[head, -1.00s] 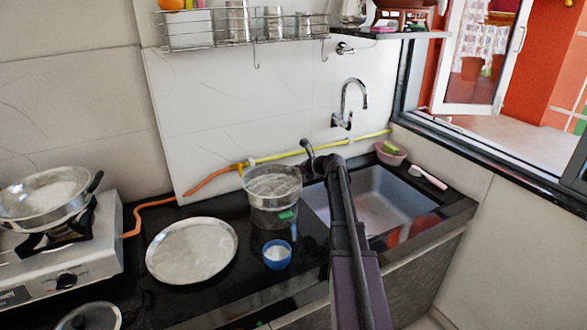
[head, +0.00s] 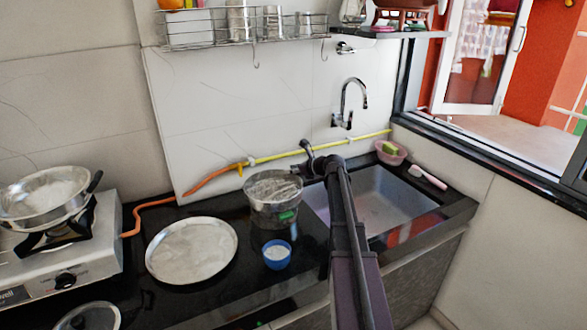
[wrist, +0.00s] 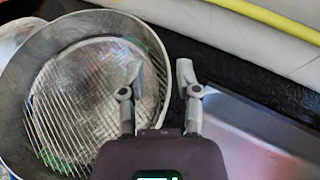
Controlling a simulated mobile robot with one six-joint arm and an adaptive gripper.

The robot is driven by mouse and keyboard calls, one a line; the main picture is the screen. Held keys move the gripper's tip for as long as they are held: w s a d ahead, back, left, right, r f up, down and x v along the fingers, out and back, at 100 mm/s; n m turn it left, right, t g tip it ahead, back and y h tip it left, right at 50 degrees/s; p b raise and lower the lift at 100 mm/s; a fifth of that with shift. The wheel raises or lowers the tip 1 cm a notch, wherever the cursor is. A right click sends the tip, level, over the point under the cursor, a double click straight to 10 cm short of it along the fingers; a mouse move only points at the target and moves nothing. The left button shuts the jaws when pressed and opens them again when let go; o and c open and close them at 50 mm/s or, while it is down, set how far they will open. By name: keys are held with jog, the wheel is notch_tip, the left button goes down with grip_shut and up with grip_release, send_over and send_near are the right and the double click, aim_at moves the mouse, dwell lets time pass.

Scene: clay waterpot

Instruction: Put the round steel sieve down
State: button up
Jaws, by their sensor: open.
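The round steel sieve (head: 273,205) is on the black counter, left of the sink, its open rim facing up. In the wrist view the sieve (wrist: 95,85) shows its steel wall and wire mesh. My gripper (wrist: 157,80) is open, with one finger over the inside of the sieve and the other outside its right wall. The rim passes between the fingers, and neither appears to press on it. In the head view my gripper (head: 308,165) is at the sieve's right rim, its fingers hard to make out. What lies under the sieve is hidden.
A steel plate (head: 192,250) lies to the left and a small blue bowl (head: 277,255) in front. The sink (head: 385,200) is right. A yellow-orange hose (head: 300,152) runs along the wall. A stove with a pan (head: 45,195) stands far left.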

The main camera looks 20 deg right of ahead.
jog(key=shift+r+p, duration=0.6)
jog(key=shift+r, duration=0.05)
jog(key=p+v, duration=0.4)
jog(key=v, duration=0.8)
